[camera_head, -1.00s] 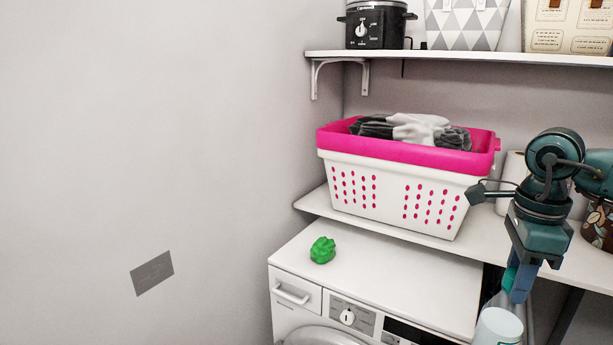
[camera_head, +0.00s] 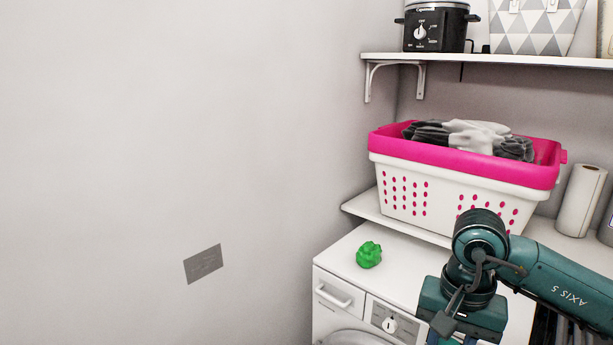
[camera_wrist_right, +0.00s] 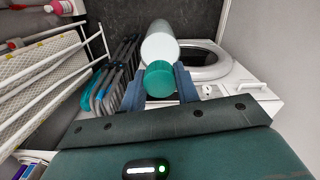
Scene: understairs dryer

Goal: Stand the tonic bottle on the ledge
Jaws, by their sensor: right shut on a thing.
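My right gripper (camera_wrist_right: 163,80) is shut on the tonic bottle (camera_wrist_right: 160,46), a white bottle with a teal cap. In the right wrist view the fingers press on both sides of the cap, and the white body extends beyond them. In the head view the wrist is in front of the washer-dryer at the lower right; the bottle is not visible there. A white lower shelf (camera_head: 363,205), possibly the ledge, runs behind and above the machine top. My left gripper is not in view.
A pink-rimmed laundry basket (camera_head: 400,186) fills the shelf's left part; a paper roll (camera_head: 581,200) stands right of it. A green lump (camera_head: 369,254) sits on the white machine (camera_head: 345,250). Folded racks (camera_wrist_right: 115,80) stand beside the machine. An upper shelf (camera_head: 500,59) holds a cooker (camera_head: 437,27).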

